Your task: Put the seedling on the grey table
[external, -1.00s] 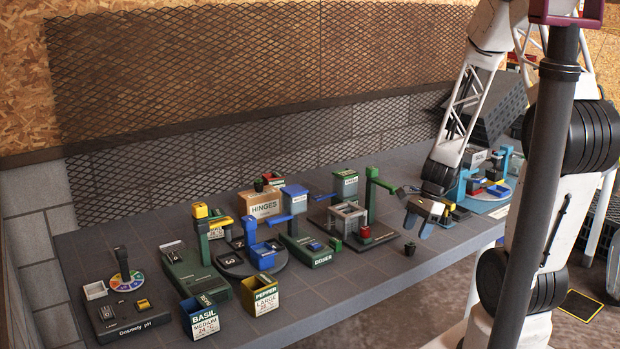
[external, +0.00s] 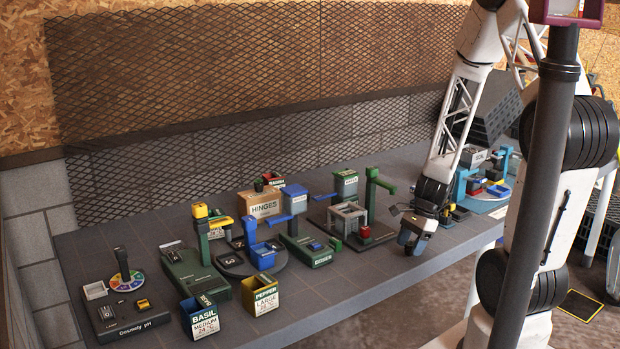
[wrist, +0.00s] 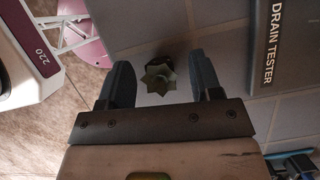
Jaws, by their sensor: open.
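The seedling (wrist: 159,78) shows in the wrist view as a small green star-shaped plant in a dark pot, seen from above. It lies between the two fingers of my gripper (wrist: 161,86), which is open, with a gap visible on both sides of the plant. In the external view my gripper (external: 411,242) points down near the front edge of the grey table (external: 350,290) and hides the seedling. I cannot tell how far the fingertips are above the table.
A drain tester (wrist: 274,45) lies to the right in the wrist view. A green-posted stand with a red cup (external: 365,231) is left of my gripper. Basil (external: 203,322) and pepper (external: 262,297) boxes stand at the front. The front strip right of the pepper box is clear.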

